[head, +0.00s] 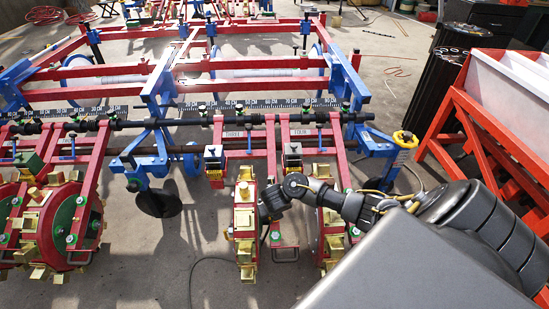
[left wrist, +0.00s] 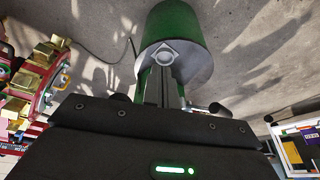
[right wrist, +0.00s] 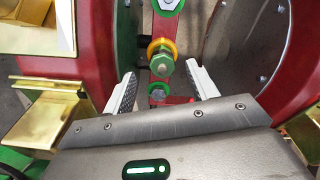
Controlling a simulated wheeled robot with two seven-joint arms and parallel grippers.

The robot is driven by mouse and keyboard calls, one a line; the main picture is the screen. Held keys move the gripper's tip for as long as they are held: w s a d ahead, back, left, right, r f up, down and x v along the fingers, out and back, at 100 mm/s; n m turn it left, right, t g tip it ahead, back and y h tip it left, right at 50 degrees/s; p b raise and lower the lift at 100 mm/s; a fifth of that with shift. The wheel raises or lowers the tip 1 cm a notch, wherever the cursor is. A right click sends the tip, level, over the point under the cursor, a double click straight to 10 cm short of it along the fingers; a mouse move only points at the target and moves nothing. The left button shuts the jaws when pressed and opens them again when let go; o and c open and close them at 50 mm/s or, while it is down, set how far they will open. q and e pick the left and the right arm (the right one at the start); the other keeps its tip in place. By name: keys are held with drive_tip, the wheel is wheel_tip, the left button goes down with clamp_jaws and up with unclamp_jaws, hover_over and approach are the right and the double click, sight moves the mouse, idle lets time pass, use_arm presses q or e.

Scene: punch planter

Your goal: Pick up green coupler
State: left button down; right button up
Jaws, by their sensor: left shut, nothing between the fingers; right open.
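In the right wrist view a green part (right wrist: 157,49), which looks like the coupler, sits around a bolt with an orange-yellow ring and a hex nut. My right gripper (right wrist: 160,72) is open, with one finger on each side of this bolt and its tips close to it. I cannot tell whether they touch it. In the head view my right gripper (head: 268,208) is beside a wheel with gold punches, and the coupler is hidden there. My left gripper (left wrist: 162,62) is shut and empty in the left wrist view, in front of a green cylinder (left wrist: 190,25).
Red punch wheels (right wrist: 222,45) stand close on both sides of my right gripper. A gold punch plate (right wrist: 45,85) is near its left. A red and blue frame (head: 160,85) spans the head view. A red-framed hopper (head: 480,120) stands at the right. Open floor (head: 190,220) lies left of the wheels.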

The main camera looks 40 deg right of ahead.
drive_tip(key=shift+b+x, duration=0.75)
drive_tip(key=shift+x, duration=0.35)
drive_tip(key=x, duration=0.1)
drive_tip(key=b+x, duration=0.1)
drive_tip(key=x, duration=0.1)
drive_tip(key=shift+s+d+b, duration=0.1)
drive_tip(key=shift+s+b, duration=0.2)
use_arm(q)
drive_tip(key=w+d+r+m+t+h, duration=0.1)
drive_tip(key=w+d+r+t+h, duration=0.1)
drive_tip(key=w+d+r+t, duration=0.3)
drive_tip(key=w+t, duration=0.1)
drive_tip(key=w, duration=0.2)
drive_tip(key=shift+d+r+m+h, duration=0.2)
drive_tip(key=shift+d+m+h, duration=0.1)
drive_tip(key=shift+d, duration=0.1)
use_arm(e)
drive_tip(key=shift+c, duration=0.5)
drive_tip(key=c, duration=1.1)
use_arm(q)
drive_tip(key=shift+s+a, duration=0.1)
use_arm(e)
drive_tip(key=shift+w, duration=0.1)
